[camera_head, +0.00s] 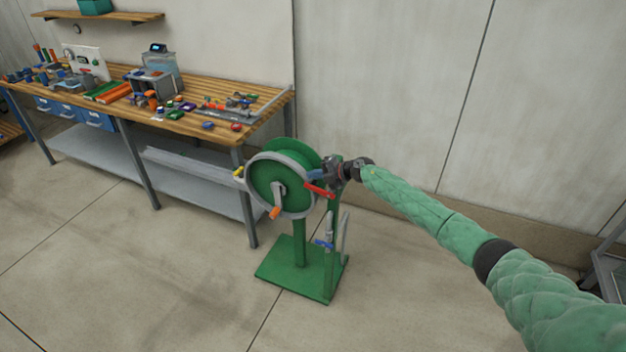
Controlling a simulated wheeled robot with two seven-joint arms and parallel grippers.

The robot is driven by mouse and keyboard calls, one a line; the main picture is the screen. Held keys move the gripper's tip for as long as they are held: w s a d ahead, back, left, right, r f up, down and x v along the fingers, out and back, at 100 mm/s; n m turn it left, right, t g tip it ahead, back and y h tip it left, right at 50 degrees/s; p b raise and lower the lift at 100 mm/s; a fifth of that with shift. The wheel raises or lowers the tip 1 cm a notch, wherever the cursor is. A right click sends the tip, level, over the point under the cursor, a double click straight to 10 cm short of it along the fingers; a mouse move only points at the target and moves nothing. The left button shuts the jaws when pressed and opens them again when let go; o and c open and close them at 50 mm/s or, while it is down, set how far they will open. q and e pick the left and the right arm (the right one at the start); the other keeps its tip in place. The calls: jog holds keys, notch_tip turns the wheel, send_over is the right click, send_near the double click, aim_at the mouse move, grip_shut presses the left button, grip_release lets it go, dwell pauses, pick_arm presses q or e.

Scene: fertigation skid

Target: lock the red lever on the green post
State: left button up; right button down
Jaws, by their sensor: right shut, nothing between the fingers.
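The green post (299,243) stands on a green base plate (290,281) on the floor and carries a green reel (268,188) with a grey rim. The red lever (319,191) shows at the right side of the reel, slanting down to the right. My right gripper (318,175) is just above the red lever, at the reel's right edge. It is shut with nothing held, and it looks apart from the lever or only close to it; contact is too small to tell. My left gripper is not in view.
A wooden workbench (215,94) with many small parts stands behind and left of the reel. An orange crank knob (275,212) and a blue valve handle (323,244) stick out near the post. The floor in front is clear. A grey rack (603,262) stands at the far right.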

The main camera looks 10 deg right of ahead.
jog(key=shift+d+r, duration=0.2)
jog(key=shift+r, duration=0.45)
jog(key=shift+s+d+r+b, duration=0.1)
jog(key=shift+r+b, duration=0.2)
jog(key=shift+r, duration=0.2)
jog(key=shift+s+d+r+b, duration=0.1)
jog(key=shift+r+b, duration=0.15)
jog(key=shift+r, duration=0.2)
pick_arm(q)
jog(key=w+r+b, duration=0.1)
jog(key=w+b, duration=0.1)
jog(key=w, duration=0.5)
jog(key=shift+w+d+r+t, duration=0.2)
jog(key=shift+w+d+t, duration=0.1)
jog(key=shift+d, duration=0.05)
pick_arm(e)
notch_tip(320, 180, up, 7)
jog(key=shift+s+d+r, duration=0.2)
jog(key=shift+s+d, duration=0.1)
jog(key=shift+d, duration=0.15)
